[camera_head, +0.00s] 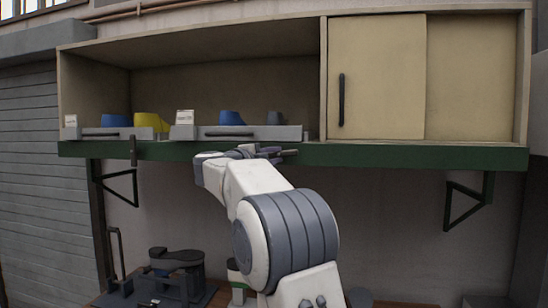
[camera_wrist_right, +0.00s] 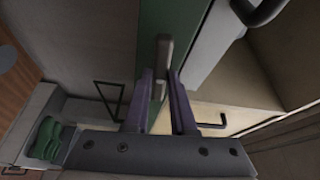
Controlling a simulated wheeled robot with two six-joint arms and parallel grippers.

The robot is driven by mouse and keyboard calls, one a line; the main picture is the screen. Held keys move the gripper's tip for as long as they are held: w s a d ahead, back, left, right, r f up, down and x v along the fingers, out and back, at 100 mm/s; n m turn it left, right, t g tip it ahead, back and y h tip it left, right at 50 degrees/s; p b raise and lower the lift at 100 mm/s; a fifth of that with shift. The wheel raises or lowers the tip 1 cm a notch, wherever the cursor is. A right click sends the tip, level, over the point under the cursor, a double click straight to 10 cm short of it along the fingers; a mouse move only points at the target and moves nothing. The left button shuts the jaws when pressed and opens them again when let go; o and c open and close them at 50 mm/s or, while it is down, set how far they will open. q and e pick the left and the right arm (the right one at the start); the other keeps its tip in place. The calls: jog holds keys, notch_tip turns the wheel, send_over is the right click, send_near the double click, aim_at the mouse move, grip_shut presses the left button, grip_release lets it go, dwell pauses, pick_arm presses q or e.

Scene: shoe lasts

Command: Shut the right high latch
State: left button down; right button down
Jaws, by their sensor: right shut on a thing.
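My right gripper (camera_head: 280,153) is at the green front edge (camera_head: 400,156) of the high shelf, below the right-hand tray. In the right wrist view my right gripper (camera_wrist_right: 160,95) has its two dark fingers on either side of a grey latch bar (camera_wrist_right: 163,62) on the green edge, and is shut on it. In the head view this latch is largely hidden by the gripper, and its exact angle is hard to tell. Another dark latch (camera_head: 133,150) stands upright on the green edge further left. My left gripper is not in view.
Two grey trays with handles, the left (camera_head: 100,134) and the right (camera_head: 235,133), hold blue, yellow and grey shoe lasts in the open bay. Tan sliding doors (camera_head: 376,80) close the right side. A dark machine (camera_head: 175,270) stands on the bench below.

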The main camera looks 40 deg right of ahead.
jog(key=n, duration=0.1)
jog(key=n+b, duration=0.1)
jog(key=n, duration=0.1)
jog(key=n+t+h, duration=0.1)
jog(key=shift+f+n, duration=0.3)
jog(key=shift+f, duration=0.05)
jog(key=n+t+b, duration=0.1)
jog(key=n+t, duration=0.1)
jog(key=n, duration=0.3)
jog(key=n+t+y+b, duration=0.1)
jog(key=n+t, duration=0.2)
jog(key=n, duration=0.3)
jog(key=n+t+b, duration=0.1)
jog(key=n+t, duration=0.1)
jog(key=n, duration=0.3)
jog(key=shift+s+d+f+t, duration=0.3)
jog(key=shift+s+d, duration=0.05)
jog(key=shift+n+y+b, duration=0.3)
jog(key=shift+n, duration=0.2)
jog(key=c, duration=0.7)
grip_release()
jog(key=shift+r, duration=0.15)
jog(key=shift+c, duration=0.2)
jog(key=shift+a, duration=0.1)
